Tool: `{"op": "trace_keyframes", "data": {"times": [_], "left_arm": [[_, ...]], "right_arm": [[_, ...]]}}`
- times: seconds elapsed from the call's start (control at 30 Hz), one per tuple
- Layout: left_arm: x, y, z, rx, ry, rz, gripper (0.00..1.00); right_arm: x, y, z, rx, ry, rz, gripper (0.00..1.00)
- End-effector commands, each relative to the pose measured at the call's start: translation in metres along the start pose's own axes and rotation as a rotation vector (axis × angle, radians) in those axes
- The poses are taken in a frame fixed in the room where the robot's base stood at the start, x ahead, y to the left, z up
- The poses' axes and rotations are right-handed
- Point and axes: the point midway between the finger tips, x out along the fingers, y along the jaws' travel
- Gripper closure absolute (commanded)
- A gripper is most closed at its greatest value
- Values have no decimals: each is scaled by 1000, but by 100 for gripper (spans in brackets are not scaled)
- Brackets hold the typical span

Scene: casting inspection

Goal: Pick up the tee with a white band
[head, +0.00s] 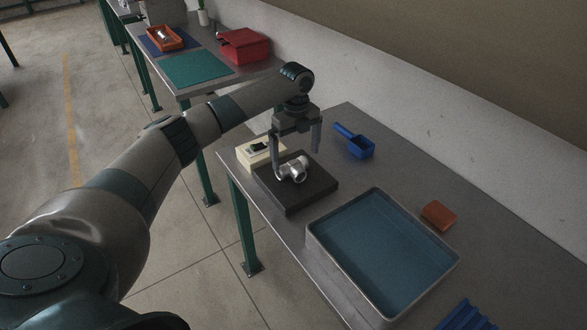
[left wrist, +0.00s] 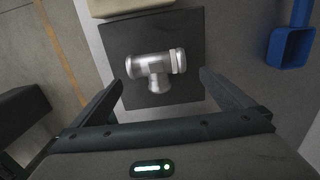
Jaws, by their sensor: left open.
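A silvery metal tee (head: 293,170) with a pale band near one end lies on a dark square block (head: 318,188) on the grey table. In the left wrist view the tee (left wrist: 152,66) lies on the dark block (left wrist: 190,28), its branch pointing toward my gripper and the pale band (left wrist: 178,60) near its right end. My left gripper (head: 297,163) is open above the block, its fingers pointing down on either side of the tee. In the left wrist view the fingers (left wrist: 162,80) are spread wide with nothing between them gripped. My right gripper is not in view.
A cream box (head: 251,158) stands just behind the block. A blue scoop (head: 361,149), a rust-coloured block (head: 438,215), a large blue-bottomed tray (head: 312,243) and a blue ribbed piece (head: 466,318) share the table. A farther table holds a red bin (head: 245,46) and an orange tray (head: 184,41).

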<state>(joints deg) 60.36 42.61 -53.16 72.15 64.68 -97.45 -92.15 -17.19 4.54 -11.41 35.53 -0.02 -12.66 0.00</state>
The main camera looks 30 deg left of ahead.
Motion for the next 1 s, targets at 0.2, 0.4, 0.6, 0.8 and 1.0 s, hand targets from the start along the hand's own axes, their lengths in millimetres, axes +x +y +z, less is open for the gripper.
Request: {"op": "trace_keyframes", "data": {"times": [0.2,0.4,0.6,0.8,1.0], "left_arm": [[0,0,0,0,0,0,0],[13,3,0,-1,1,3,0],[39,5,0,-2,1,2,0],[51,5,1,0,-1,0,0],[52,5,1,0,0,0,0]], "right_arm": [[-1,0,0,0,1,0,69],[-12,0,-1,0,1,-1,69],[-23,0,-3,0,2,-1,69],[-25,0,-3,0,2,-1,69],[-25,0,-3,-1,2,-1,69]]}}
